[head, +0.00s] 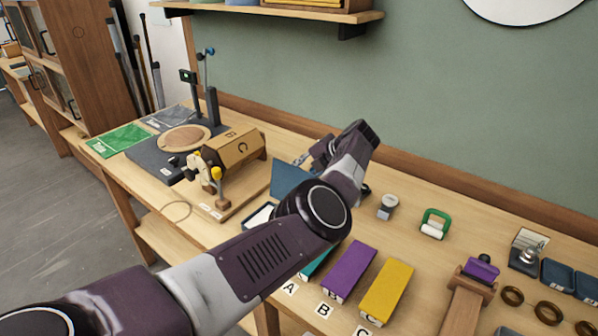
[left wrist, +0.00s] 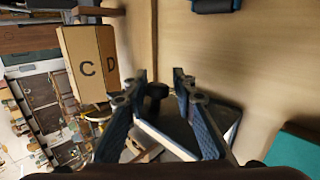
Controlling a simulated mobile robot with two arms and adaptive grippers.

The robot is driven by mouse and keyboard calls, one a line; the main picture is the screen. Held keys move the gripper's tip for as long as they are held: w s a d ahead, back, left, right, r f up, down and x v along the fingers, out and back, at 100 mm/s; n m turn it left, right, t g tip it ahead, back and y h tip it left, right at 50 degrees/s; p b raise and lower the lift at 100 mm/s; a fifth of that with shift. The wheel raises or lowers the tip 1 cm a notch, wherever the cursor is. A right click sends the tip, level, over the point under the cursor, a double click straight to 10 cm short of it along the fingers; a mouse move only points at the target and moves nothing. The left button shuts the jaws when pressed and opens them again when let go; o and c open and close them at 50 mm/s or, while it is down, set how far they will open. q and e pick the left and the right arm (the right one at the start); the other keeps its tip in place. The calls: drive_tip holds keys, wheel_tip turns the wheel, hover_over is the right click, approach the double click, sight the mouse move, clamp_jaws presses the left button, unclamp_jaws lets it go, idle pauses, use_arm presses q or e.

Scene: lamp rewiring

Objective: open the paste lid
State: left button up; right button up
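A dark blue flat panel (head: 291,181), which looks like a raised lid, stands on the bench beside my left forearm in the head view. A shallow blue-edged box with a pale inside (head: 261,216) lies in front of it, partly hidden by my arm. In the left wrist view a dark panel with a pale edge (left wrist: 166,139) shows between and beyond the fingers. My left gripper (left wrist: 160,78) has its fingers apart, with a dark round knob (left wrist: 157,91) in view between them. I cannot tell whether they touch it. My right gripper is out of view.
Purple (head: 348,271) and yellow (head: 386,291) boxes lie near the front edge. A small jar (head: 387,207) and green-framed spool (head: 434,224) stand right.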

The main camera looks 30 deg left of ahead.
use_arm(q)
drive_tip(key=shift+o, duration=0.9)
drive_tip(key=shift+w+f, duration=0.1)
drive_tip(key=shift+f, duration=0.05)
drive_tip(key=shift+d+r, duration=0.3)
drive_tip(key=shift+r, duration=0.25)
drive_tip(key=v, duration=1)
drive_tip(key=shift+d+r, duration=0.2)
drive_tip(key=shift+d, duration=0.2)
drive_tip(key=shift+f, duration=0.1)
